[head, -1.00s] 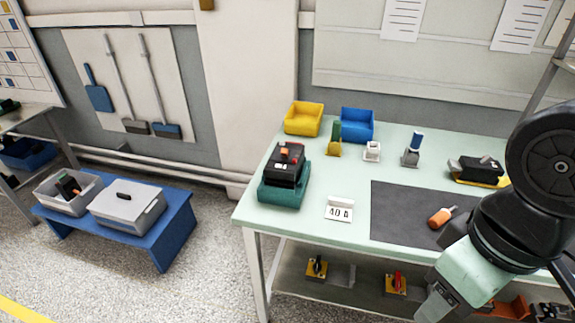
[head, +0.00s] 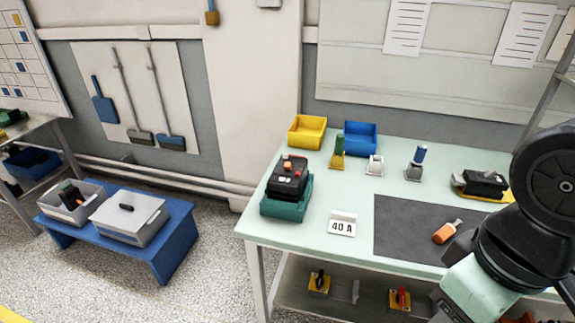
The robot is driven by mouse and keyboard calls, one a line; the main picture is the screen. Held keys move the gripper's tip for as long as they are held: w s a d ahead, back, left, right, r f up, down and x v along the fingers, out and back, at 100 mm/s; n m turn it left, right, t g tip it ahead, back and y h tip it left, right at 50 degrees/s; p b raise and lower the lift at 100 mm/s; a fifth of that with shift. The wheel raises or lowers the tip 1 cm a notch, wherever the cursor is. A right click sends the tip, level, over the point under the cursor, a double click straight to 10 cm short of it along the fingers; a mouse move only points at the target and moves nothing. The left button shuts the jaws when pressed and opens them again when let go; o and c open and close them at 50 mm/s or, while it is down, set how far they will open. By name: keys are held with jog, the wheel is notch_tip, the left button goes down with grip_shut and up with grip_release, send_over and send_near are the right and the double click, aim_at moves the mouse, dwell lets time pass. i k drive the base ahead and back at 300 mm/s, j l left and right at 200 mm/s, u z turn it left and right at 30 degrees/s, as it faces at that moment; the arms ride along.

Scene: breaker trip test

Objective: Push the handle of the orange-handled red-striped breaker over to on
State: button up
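A black unit (head: 289,178) sits in a teal base (head: 286,207) at the left end of the bench. It has small orange and red parts on top and a pale label on its front. It may be the orange-handled red-striped breaker, but stripe and handle position are too small to tell. My gripper is out of view; only my arm shows at the lower right, apart from this unit.
Switches on yellow plates (head: 319,284) sit on the shelf below.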

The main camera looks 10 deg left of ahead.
aim_at(288, 167)
jog(key=i+j, duration=0.85)
jog(key=j, duration=0.15)
